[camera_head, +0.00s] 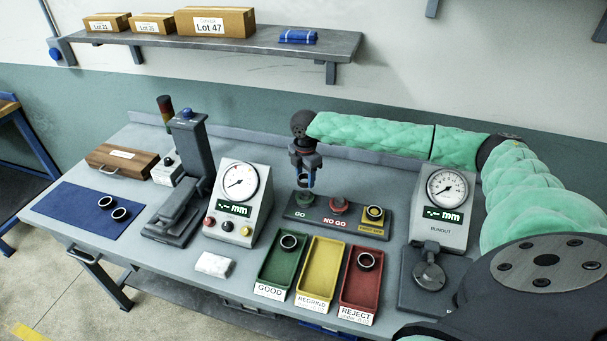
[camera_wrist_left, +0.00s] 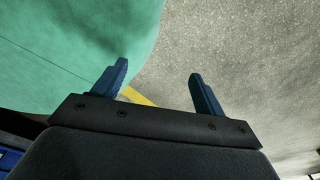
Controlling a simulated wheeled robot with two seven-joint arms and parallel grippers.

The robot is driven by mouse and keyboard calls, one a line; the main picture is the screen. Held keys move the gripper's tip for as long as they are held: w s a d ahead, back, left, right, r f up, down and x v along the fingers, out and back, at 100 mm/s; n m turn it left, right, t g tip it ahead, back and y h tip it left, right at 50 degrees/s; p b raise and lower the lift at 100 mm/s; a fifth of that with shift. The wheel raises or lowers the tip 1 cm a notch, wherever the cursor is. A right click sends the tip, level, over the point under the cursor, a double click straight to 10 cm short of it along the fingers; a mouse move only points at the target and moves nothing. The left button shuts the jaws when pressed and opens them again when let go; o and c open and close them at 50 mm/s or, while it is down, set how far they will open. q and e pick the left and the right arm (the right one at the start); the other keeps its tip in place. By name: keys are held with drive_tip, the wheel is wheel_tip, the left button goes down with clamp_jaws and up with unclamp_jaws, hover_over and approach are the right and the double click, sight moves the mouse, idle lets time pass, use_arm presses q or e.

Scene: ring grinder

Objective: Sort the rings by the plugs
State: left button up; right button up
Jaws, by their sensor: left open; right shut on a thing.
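My right gripper (camera_head: 306,184) is shut on a ring, mostly hidden by the fingers, just above the green GO plug (camera_head: 302,197). I cannot tell whether the ring touches the plug. The red NO GO plug (camera_head: 338,206) stands beside it, on the same dark block. Two dark rings lie on the blue mat (camera_head: 75,212): one ring (camera_head: 105,201) and another ring (camera_head: 119,214). One ring (camera_head: 288,241) lies in the green GOOD tray (camera_head: 273,271), and one ring (camera_head: 366,261) in the red REJECT tray (camera_head: 357,290). The yellow REGRIND tray (camera_head: 321,267) is empty. My left gripper (camera_wrist_left: 160,72) is open and empty.
A yellow-marked holder (camera_head: 374,214) sits at the block's right end. Dial gauge units stand left (camera_head: 237,200) and right (camera_head: 440,210) of the trays. A dark press stand (camera_head: 182,180), wooden case (camera_head: 122,161) and white cloth (camera_head: 213,264) are also on the bench.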

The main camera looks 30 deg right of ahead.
drive_tip(key=shift+w+f+b, duration=0.25)
drive_tip(key=shift+f+b, duration=0.15)
drive_tip(key=shift+f, duration=0.25)
drive_tip(key=shift+s+f, duration=0.15)
drive_tip(key=shift+s, duration=0.05)
drive_tip(key=shift+f+b, duration=0.25)
drive_tip(key=shift+b, duration=0.2)
drive_tip(key=shift+f+b, duration=0.4)
use_arm(q)
drive_tip(key=w+d, duration=0.1)
drive_tip(key=w, duration=0.5)
drive_tip(key=shift+w+f+b, duration=0.25)
drive_tip(key=shift+w+b, duration=0.05)
drive_tip(key=shift+b, duration=0.05)
use_arm(e)
drive_tip(key=shift+f, duration=0.35)
